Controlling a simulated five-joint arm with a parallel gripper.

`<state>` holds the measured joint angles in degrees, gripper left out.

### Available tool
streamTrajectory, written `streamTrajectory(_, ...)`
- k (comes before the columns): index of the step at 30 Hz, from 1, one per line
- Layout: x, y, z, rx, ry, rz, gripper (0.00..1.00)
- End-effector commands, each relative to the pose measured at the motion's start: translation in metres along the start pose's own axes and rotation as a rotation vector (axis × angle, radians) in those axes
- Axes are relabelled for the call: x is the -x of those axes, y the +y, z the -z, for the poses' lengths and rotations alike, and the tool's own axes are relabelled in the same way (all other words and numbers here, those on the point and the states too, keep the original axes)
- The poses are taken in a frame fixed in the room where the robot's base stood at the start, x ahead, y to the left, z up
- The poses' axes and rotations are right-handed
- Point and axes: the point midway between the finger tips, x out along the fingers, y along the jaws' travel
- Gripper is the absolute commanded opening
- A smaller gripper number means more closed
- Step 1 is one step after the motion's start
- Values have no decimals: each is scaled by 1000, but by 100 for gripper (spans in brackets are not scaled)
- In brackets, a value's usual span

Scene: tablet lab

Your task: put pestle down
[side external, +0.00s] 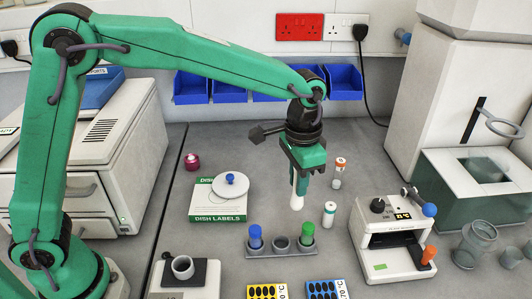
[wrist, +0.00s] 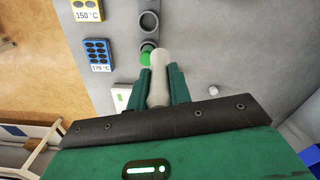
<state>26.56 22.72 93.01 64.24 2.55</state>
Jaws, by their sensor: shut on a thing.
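The white pestle (side external: 297,192) hangs upright, its thick end down, in my gripper (side external: 301,166) above the grey bench. In the wrist view the pestle (wrist: 159,82) lies between the two green fingers of my gripper (wrist: 158,86), which are shut on it. Its upper end is hidden by the gripper in the side view. A small grey cup (side external: 182,267), possibly a mortar, sits on a black-topped device at the front left.
A rack (side external: 281,248) holds a blue and a green capped item, with an empty middle slot. Small vials (side external: 329,214) and a white device (side external: 393,240) stand to the right.

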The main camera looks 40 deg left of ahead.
Motion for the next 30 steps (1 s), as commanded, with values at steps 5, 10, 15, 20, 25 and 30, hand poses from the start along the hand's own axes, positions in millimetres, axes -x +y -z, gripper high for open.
streamTrajectory(5,0,12,-12,-14,1,0,0)
streamTrajectory(10,-1,14,-14,-15,1,0,0)
streamTrajectory(15,-4,10,-13,-14,0,0,0)
streamTrajectory(20,-13,-4,-9,-12,-2,0,0)
streamTrajectory(25,-28,-29,-1,-11,-2,0,0)
streamTrajectory(30,-45,-56,8,-11,-1,0,0)
